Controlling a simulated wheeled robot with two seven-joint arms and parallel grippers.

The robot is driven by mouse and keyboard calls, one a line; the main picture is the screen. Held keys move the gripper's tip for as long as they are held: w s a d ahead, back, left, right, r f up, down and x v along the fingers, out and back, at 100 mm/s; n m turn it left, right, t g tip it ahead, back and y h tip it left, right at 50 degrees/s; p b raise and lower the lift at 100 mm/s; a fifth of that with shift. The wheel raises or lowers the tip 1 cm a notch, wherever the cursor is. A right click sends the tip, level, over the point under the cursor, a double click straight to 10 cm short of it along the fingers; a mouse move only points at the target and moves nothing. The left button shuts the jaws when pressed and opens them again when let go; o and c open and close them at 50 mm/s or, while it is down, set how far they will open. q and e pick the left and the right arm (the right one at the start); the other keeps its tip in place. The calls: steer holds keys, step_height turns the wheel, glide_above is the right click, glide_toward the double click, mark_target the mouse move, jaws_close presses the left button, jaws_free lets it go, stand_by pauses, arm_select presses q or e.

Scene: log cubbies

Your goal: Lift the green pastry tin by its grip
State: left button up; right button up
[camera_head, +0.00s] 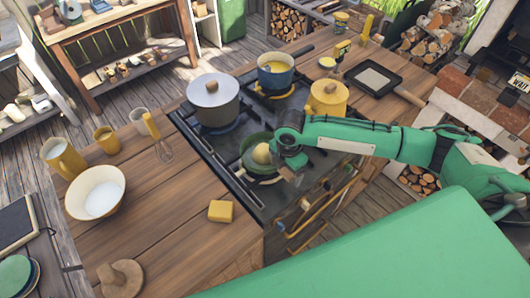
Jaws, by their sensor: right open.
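A round green vessel, which looks like the green pastry tin (252,146), sits on the stove's front left burner. A pale yellow rounded piece, which may be its grip (262,153), shows at its right side. My right gripper (291,172) comes in from the right and points down just right of the tin. It is open, and it partly hides the tin's right side. I cannot tell whether a finger touches the tin. My left gripper is not in view.
A lidded grey pot (212,106), a blue pot (275,76) and a yellow lidded pot (328,98) stand on the stove around the tin.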

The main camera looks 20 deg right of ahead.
steer(key=c, duration=1.4)
steer(key=shift+c, duration=0.2)
steer(key=shift+r, duration=0.15)
